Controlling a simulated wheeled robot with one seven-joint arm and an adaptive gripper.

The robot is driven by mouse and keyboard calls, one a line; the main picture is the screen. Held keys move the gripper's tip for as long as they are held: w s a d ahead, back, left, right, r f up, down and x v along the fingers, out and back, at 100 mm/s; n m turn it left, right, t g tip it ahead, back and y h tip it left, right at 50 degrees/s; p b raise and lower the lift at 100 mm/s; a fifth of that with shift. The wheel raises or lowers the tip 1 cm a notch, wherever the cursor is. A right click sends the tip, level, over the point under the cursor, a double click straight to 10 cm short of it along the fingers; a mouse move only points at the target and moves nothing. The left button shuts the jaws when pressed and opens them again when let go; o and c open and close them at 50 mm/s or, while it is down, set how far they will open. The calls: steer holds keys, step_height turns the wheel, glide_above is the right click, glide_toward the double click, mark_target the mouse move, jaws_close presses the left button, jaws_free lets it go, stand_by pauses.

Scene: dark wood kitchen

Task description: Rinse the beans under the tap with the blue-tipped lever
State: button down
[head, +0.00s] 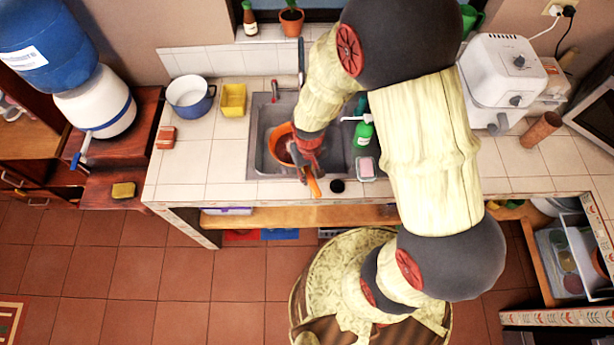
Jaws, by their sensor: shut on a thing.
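An orange pan (278,135) sits in or just above the left side of the sink (256,170). Its inside looks brownish red, and my arm covers part of it, so I cannot make out the beans. My gripper (308,168) is shut on the pan's orange handle (314,186), which points toward the front edge of the counter. A slim metal tap (301,62) stands behind the sink, partly hidden by my arm. The water dispenser (97,105) at left has a blue tap lever (82,148).
A blue pot (190,97), yellow container (233,99) and brick-red block (166,138) stand left of the sink. A green soap bottle (363,134) and pink sponge (367,167) are right of it. Tiled counter at front left (190,180) is clear.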

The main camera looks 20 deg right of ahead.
steer(key=shift+w+d+f+b, duration=0.4)
steer(key=shift+w+d, duration=0.5)
steer(key=shift+w, duration=0.8)
steer(key=shift+w+d+f+b, duration=0.4)
steer(key=shift+w+d, duration=0.55)
steer(key=shift+w, duration=0.7)
steer(key=shift+w+d+f+b, duration=0.4)
steer(key=shift+w+d, duration=0.5)
steer(key=shift+w, duration=0.8)
steer(key=shift+r, duration=0.1)
steer(key=shift+d, duration=0.1)
steer(key=shift+s+d, duration=0.25)
steer(key=shift+d, duration=0.2)
steer(key=shift+a, duration=0.15)
